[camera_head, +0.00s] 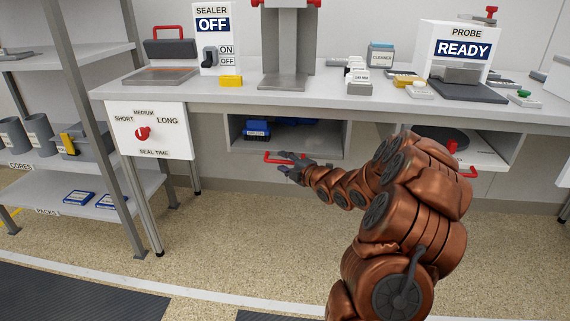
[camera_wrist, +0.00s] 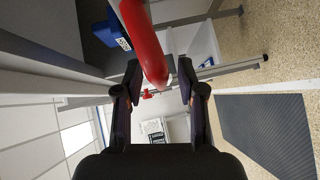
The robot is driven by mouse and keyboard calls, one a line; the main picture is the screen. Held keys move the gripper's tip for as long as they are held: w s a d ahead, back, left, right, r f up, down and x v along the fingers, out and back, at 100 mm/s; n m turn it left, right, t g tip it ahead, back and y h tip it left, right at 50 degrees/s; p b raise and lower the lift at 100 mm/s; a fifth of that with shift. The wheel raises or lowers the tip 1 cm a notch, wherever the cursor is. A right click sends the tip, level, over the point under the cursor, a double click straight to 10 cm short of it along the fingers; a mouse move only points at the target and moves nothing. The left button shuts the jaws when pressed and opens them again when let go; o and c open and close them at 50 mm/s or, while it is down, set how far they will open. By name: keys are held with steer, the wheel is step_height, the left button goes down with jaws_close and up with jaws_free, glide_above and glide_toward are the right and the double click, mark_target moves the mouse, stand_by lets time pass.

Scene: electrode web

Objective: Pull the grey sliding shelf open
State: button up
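The grey sliding shelf (camera_head: 318,153) lies in the open bay under the bench, with a red bar handle (camera_head: 272,158) on its front edge. My gripper (camera_head: 284,158) is at this handle. In the wrist view the red handle (camera_wrist: 145,42) runs between the two fingers of my gripper (camera_wrist: 160,78), closer to the left finger. A gap shows between the handle and the right finger, so the gripper is open around the bar. The far end of the handle is partly hidden by my gripper in the head view.
Blue items (camera_head: 257,129) sit in the bay. A second shelf with a red handle (camera_head: 468,173) and a dark disc (camera_head: 441,138) is at right, partly behind my arm. A white seal-time panel (camera_head: 150,132) hangs at left. The floor (camera_head: 235,230) before the bay is clear.

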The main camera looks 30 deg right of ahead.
jaws_close()
stand_by(0.4)
stand_by(0.4)
